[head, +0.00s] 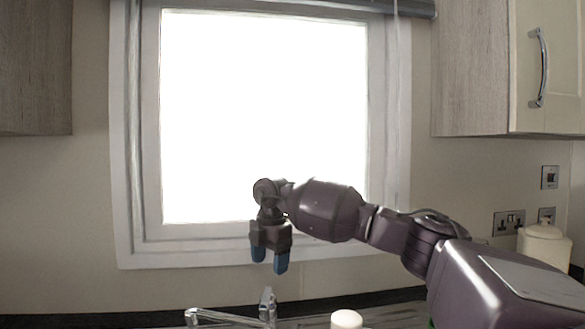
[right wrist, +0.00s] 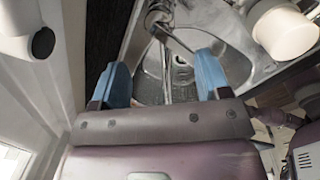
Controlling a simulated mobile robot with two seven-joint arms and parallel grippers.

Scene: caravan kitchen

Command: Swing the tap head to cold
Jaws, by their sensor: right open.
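The chrome tap (head: 267,304) shows at the bottom edge of the head view, with its upright head and a spout reaching left; its base is out of frame. In the right wrist view the tap (right wrist: 158,18) lies beyond the fingertips, near the top, over the steel sink. My right gripper (head: 270,262) points down above the tap in the head view, apart from it. In the right wrist view its blue fingers (right wrist: 158,68) are spread wide with nothing held between them. My left gripper is in neither view.
A white cylinder (head: 346,319) stands right of the tap. A lidded cream canister (head: 543,244) stands further right, below wall sockets (head: 508,222). The bright window (head: 262,120) is behind the gripper. The steel sink bowl (right wrist: 150,62) looks empty.

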